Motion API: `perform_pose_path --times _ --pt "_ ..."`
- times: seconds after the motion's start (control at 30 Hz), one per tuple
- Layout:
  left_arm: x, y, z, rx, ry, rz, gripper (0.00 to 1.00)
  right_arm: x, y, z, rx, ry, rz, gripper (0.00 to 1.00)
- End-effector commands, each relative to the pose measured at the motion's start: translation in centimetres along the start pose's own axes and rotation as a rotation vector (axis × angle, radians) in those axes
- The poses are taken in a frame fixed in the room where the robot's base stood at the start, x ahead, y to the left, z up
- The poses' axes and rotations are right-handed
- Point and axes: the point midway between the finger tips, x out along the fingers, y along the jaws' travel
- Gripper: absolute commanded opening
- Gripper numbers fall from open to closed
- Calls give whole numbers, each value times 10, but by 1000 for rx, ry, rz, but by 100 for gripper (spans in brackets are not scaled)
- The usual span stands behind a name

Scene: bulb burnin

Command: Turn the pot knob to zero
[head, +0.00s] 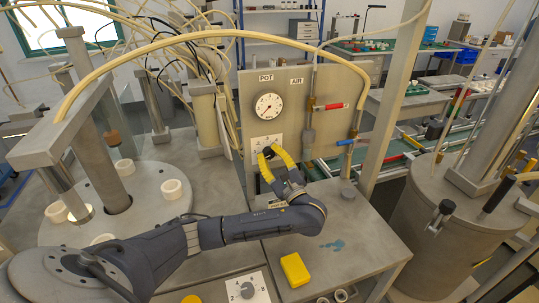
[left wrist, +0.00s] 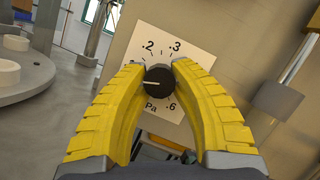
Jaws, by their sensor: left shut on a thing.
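The pot knob (left wrist: 158,80) is a black round dial on a white scale plate (left wrist: 190,62) marked .2, .3, .6 and "Pa". Its white pointer line points left and slightly down in the left wrist view. The mark on that side is mostly hidden by a finger. My left gripper (head: 269,152) has yellow ribbed fingers shut on the knob from both sides. It also shows in the left wrist view (left wrist: 159,72). The pot gauge (head: 268,106) is a white dial above the knob, under the "POT" label. My right gripper is not in view.
A red-handled valve (head: 330,106) and a blue-handled valve (head: 350,142) sit right of the gauge. A yellow block (head: 295,269) and another dial plate (head: 235,288) lie at the front. A large metal pot (head: 430,240) stands at right. Hoses arch overhead.

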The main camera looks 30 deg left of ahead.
Motion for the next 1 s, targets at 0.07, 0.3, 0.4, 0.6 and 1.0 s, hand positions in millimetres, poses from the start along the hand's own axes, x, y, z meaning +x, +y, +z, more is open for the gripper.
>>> perform_pose_path --times 0.07,0.3,0.4,0.6,1.0 --pt "-1 0 -1 -62 2 29 0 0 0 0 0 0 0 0" --pt "-1 -1 0 -238 2 101 0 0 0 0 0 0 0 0" --pt "0 -1 0 -296 1 124 0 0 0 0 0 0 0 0" --pt "0 -1 0 -379 0 158 0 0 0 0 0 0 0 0" --pt "0 -1 0 -437 0 181 0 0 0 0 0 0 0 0"
